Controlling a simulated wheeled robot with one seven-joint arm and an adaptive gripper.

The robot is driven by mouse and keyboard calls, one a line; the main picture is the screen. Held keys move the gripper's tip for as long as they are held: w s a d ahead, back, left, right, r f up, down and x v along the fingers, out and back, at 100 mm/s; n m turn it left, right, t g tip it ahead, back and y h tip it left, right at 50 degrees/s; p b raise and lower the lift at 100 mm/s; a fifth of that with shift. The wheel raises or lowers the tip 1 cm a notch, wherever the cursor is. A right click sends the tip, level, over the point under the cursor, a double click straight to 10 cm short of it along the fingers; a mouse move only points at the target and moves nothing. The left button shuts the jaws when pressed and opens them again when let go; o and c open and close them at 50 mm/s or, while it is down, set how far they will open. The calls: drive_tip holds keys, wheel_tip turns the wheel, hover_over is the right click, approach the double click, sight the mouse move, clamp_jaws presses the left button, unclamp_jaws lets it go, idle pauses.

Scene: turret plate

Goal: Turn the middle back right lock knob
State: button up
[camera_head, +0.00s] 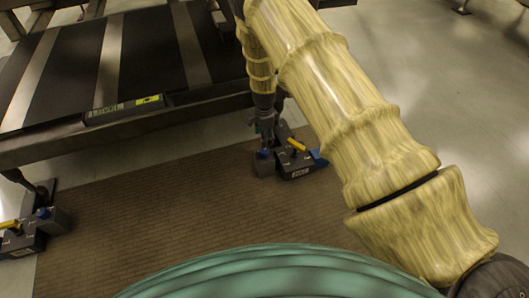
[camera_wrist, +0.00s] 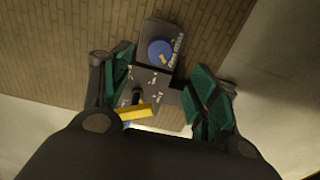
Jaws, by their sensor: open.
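A dark grey lock unit (camera_head: 297,168) stands on the floor by the table's near right corner. It has a yellow handle (camera_head: 298,145), with blue parts at its left and right. In the wrist view the lock unit (camera_wrist: 158,82) lies between the green finger pads. Its round blue knob (camera_wrist: 160,52) with a yellow mark is near the fingertips, and its yellow handle (camera_wrist: 133,112) is nearer the palm. My gripper (camera_head: 265,126) is open above and beside the unit, around part of it. I cannot tell whether a finger touches it. The palm hides the unit's near part.
A large dark plate table (camera_head: 60,147) with light strips stands at the left. A second lock unit (camera_head: 28,232) with a yellow handle sits at the far left. Brown floor matting (camera_head: 160,215) between them is clear.

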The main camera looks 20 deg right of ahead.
sight(264, 150)
wheel_tip(264, 150, down, 10)
drive_tip(key=b, duration=0.3)
drive_tip(key=shift+b, duration=0.3)
drive_tip(key=shift+c, duration=0.2)
drive_tip(key=c, duration=1)
